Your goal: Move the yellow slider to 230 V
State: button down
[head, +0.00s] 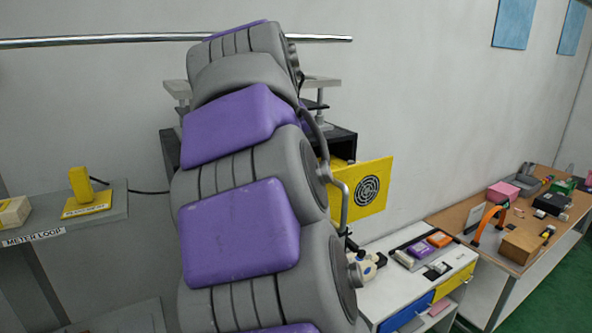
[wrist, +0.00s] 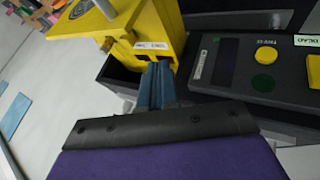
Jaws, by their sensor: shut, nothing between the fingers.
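My gripper (wrist: 157,70) shows in the wrist view as two blue fingers held together, with nothing between them. The fingertips are close to the lower edge of a yellow housing (wrist: 158,22), near two small white labels (wrist: 151,45) too blurred to read. I cannot tell if they touch it. I cannot pick out the yellow slider or a 230 V mark for certain. In the head view my arm covers the middle, hiding my gripper. A yellow panel with a round black grille (head: 372,190) stands out to the right of the arm.
A black panel (wrist: 230,70) with a yellow button (wrist: 266,55) is right of the fingers. A shelf labelled METER LOOP (head: 118,212) holds a yellow upright piece (head: 80,186). A white cabinet (head: 385,245) and a cluttered wooden bench (head: 465,227) stand right.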

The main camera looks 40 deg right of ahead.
jog(key=s+a+f+g+y+b, duration=0.1)
jog(key=s+a+f+y+b, duration=0.15)
jog(key=a+f+b, duration=0.6)
jog(key=s+a+f+n+y+b, duration=0.1)
jog(key=s+a+f+b, duration=0.2)
jog(key=f, duration=1.1)
jog(key=s+a+f+g+y+b, duration=0.15)
jog(key=s+a+f+b, duration=0.35)
jog(key=f, duration=0.6)
jog(key=s+a+f+n+b, duration=0.1)
jog(key=s+a+f+b, duration=0.1)
jog(key=f, duration=0.5)
jog(key=s+a+f+n+g+y+b, duration=0.1)
jog(key=s+a+f+b, duration=0.1)
jog(key=s+a+f, duration=0.3)
jog(key=s+a+f+n+g+b, duration=0.1)
jog(key=s+a+f+b, duration=0.1)
jog(key=s+a+f, duration=0.2)
jog(key=s+f, duration=0.3)
jog(key=f, duration=0.2)
jog(key=shift+f+y+b, duration=0.3)
jog(key=shift+f+y, duration=0.1)
jog(key=shift+s+d+g, duration=0.1)
jog(key=shift+d+g, duration=0.1)
jog(key=shift+g, duration=0.05)
